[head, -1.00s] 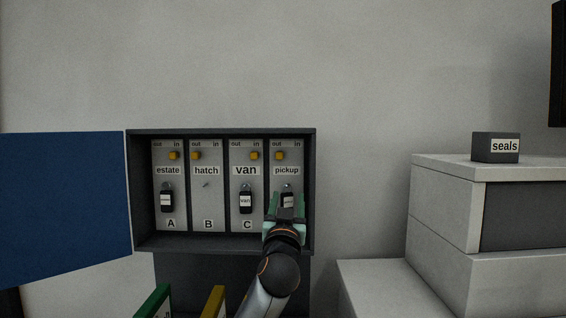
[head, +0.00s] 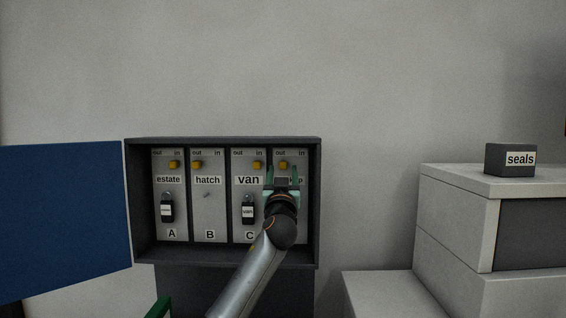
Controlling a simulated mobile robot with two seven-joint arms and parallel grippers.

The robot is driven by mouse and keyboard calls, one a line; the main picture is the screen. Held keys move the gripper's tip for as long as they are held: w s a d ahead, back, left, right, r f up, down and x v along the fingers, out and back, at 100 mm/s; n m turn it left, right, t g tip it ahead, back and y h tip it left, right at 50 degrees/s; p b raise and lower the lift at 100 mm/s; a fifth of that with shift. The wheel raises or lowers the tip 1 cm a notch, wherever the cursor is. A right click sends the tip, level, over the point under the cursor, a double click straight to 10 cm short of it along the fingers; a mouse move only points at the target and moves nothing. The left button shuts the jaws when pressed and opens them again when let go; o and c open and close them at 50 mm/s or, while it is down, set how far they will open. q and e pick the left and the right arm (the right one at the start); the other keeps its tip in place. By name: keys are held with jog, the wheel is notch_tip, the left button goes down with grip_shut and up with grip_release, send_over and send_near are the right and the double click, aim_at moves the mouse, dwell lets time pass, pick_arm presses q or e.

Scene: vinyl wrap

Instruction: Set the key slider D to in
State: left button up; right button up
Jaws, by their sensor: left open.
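The key cabinet (head: 222,262) hangs open on the wall and holds panels A, B, C and D. The yellow slider D (head: 283,165) sits on the left, "out" side of panel D, at the far right. My left gripper (head: 282,173) is open in front of panel D. Its two fingertips are just below slider D, one on either side, and I see no contact. The gripper and wrist hide most of the pickup label, the D letter and any key on that panel. My right gripper is not in view.
Slider A (head: 174,164) and slider C (head: 257,165) are at "in"; slider B (head: 196,165) is at "out". Keys hang on A (head: 167,209) and C (head: 247,212). The blue door (head: 62,222) stands open left. A seals box (head: 511,160) sits on the right cabinet.

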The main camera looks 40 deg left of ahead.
aim_at(283, 166)
pick_arm(q)
jog(key=shift+p+x, duration=0.4)
jog(key=shift+x, duration=1.35)
jog(key=shift+c, duration=0.4)
grip_shut()
jog(key=shift+f, duration=0.1)
